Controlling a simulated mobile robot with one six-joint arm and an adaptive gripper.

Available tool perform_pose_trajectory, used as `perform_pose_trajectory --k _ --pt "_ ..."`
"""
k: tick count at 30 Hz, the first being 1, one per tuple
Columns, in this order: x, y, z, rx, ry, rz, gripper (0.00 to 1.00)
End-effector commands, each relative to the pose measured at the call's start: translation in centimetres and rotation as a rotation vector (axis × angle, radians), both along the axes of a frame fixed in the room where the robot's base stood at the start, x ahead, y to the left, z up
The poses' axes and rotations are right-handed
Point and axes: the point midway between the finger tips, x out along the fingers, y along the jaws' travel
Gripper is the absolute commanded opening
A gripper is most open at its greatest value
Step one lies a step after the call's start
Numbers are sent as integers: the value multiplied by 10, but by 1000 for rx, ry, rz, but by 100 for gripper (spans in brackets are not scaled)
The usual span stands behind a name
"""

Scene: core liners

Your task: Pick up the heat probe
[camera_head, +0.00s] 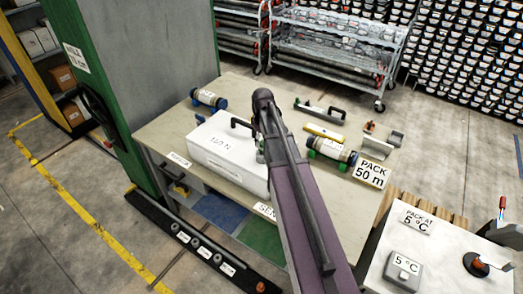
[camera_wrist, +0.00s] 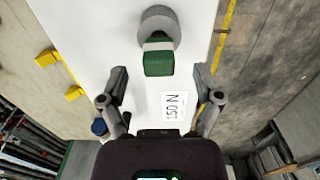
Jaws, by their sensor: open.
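No thing is labelled as the heat probe, so I cannot tell for sure which it is. In the wrist view, a green block (camera_wrist: 159,64) with a grey round part (camera_wrist: 158,28) sits over a white box top (camera_wrist: 100,40). My gripper (camera_wrist: 161,86) is open, its fingers on either side just short of the green block, with nothing between them. In the head view my arm hides the gripper and most of the green block.
The white box (camera_head: 222,148) with a black handle stands on the bench (camera_head: 165,128). A dark roll (camera_head: 208,98), a green-ended cylinder (camera_head: 332,150) and a yellow bar (camera_head: 323,133) lie around it. A grey device (camera_head: 404,270) marked 5 °C sits on the counter.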

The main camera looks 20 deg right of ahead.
Motion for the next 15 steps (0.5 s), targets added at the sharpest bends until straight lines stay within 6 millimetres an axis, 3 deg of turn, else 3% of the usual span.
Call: perform_pose_trajectory --k 15 --pt "0 0 -41 0 0 0 83"
